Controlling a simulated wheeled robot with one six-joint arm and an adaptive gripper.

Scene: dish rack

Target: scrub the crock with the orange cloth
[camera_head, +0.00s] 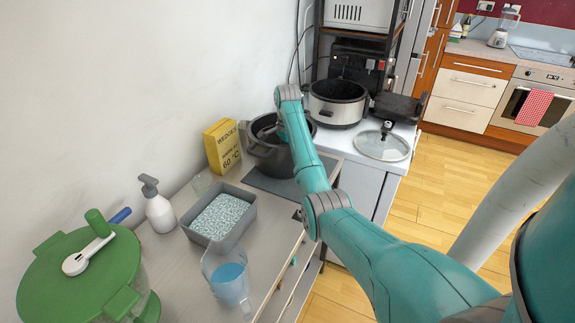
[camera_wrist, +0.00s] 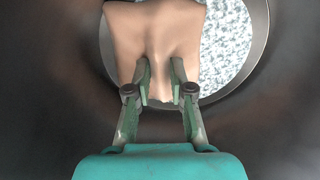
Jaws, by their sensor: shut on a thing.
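The crock (camera_head: 270,160) is a dark pot with side handles, standing on a grey mat on the counter. My arm reaches down into it, and its rim and inside wall hide most of my gripper in the head view. In the wrist view my gripper (camera_wrist: 160,82) is shut on the cloth (camera_wrist: 158,30), which looks tan-orange and hangs bunched between the fingers. The crock's dark inner wall (camera_wrist: 50,80) surrounds them. A pale speckled round patch (camera_wrist: 228,50) shows at the bottom, partly covered by the cloth. Whether the cloth touches the bottom is unclear.
A slow cooker base (camera_head: 338,103) and a glass lid (camera_head: 382,146) stand to the right. A yellow box (camera_head: 222,146) is close on the left.

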